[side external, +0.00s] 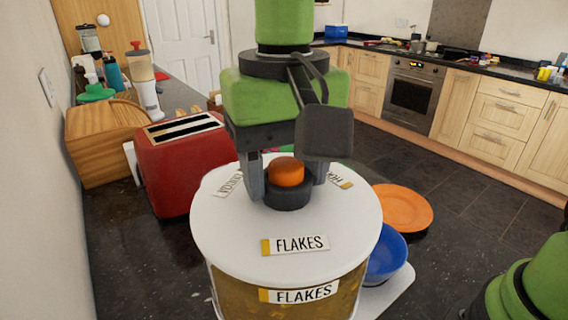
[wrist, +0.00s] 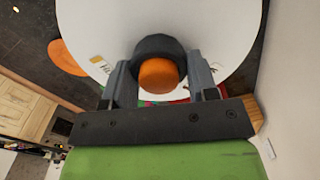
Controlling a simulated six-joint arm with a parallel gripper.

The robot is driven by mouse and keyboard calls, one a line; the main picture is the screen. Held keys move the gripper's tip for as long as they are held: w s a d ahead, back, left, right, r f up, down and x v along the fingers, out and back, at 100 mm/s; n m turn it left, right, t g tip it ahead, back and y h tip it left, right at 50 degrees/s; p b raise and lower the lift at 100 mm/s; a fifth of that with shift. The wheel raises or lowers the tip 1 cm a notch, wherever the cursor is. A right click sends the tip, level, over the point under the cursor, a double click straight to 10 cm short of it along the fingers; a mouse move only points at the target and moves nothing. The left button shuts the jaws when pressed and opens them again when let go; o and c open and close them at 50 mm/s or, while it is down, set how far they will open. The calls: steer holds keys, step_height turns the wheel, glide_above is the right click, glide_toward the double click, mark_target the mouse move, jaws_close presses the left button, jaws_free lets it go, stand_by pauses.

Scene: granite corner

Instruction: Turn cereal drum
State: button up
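The cereal drum (side external: 225,285) is a clear tub of golden flakes under a round white lid (side external: 225,235). Labels reading FLAKES sit on the lid and on the side facing the side camera; other labels lie further round the lid, partly hidden. An orange knob (side external: 287,172) on a dark collar (side external: 287,197) stands at the lid's middle. My gripper (side external: 289,188) points down over it, one finger against each side of the collar, with no clear gap seen. The wrist view also shows the knob (wrist: 158,76) between my fingers (wrist: 160,68).
A red toaster (side external: 182,165) and a wooden bread box (side external: 100,140) stand left of the drum. An orange plate (side external: 402,208) and a blue bowl (side external: 386,256) are close on its right. A white wall (side external: 35,170) borders the left side.

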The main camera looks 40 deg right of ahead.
steer(key=shift+c, duration=0.4)
steer(key=n, duration=0.5)
steer(key=shift+a+n, duration=0.1)
steer(key=shift+n, duration=0.3)
steer(key=n, duration=0.6)
steer(key=shift+a, duration=0.15)
steer(key=n, duration=0.6)
steer(key=shift+s+r+n, duration=0.1)
steer(key=shift+s+n, duration=0.1)
steer(key=shift+n, duration=0.1)
steer(key=n, duration=0.5)
steer(key=shift+s, duration=0.1)
steer(key=shift+n, duration=0.3)
steer(key=o, duration=1.3)
